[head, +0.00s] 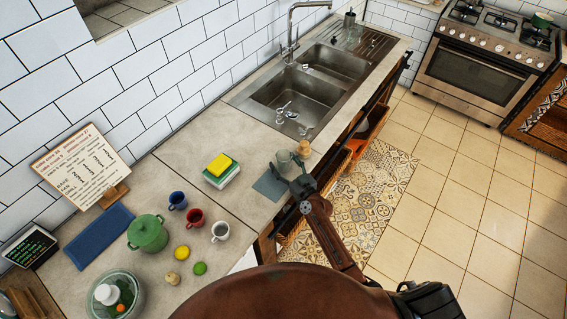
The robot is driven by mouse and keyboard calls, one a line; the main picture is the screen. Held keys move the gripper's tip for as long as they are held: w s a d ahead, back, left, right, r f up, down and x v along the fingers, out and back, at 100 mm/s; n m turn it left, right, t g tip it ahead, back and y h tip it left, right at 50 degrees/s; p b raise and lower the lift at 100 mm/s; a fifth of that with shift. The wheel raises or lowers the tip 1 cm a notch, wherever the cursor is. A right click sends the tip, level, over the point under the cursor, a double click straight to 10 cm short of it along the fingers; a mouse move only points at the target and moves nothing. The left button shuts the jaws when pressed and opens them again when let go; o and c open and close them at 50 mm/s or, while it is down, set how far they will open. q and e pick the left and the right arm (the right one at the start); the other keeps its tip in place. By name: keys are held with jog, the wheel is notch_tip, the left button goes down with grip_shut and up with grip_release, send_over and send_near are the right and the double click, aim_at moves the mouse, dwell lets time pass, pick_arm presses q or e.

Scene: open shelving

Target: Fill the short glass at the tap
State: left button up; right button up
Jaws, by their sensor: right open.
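A small clear glass (284,160) stands on the counter, just beyond a grey mat (270,187). My right gripper (299,176) is open, close to the glass on its near right side; I cannot tell whether they touch. The tap (291,38) is a tall metal spout behind the double-bowl steel sink (262,94). Small clear or shiny things (283,109) lie in the near bowl, too small to identify. More clear glassware (352,36) stands by the drainboard. My left gripper is not in view.
A small brownish item (304,148) stands right of the glass near the counter edge. A yellow sponge on a green-white block (220,168), mugs (195,217), a green pot (147,233) and fruit stand left. Bare counter (215,128) lies between the sponge and sink.

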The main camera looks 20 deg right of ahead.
jog(key=shift+c, duration=0.2)
jog(key=c, duration=1.5)
jog(key=shift+r, duration=0.3)
notch_tip(320, 180, up, 2)
jog(key=shift+r+p, duration=0.1)
jog(key=shift+p, duration=0.35)
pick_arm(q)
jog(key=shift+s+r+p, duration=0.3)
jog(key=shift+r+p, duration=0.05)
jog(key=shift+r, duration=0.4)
pick_arm(e)
jog(key=s+d+r, duration=0.7)
jog(key=s+r, duration=0.3)
jog(key=s, duration=0.2)
jog(key=shift+d+r, duration=0.1)
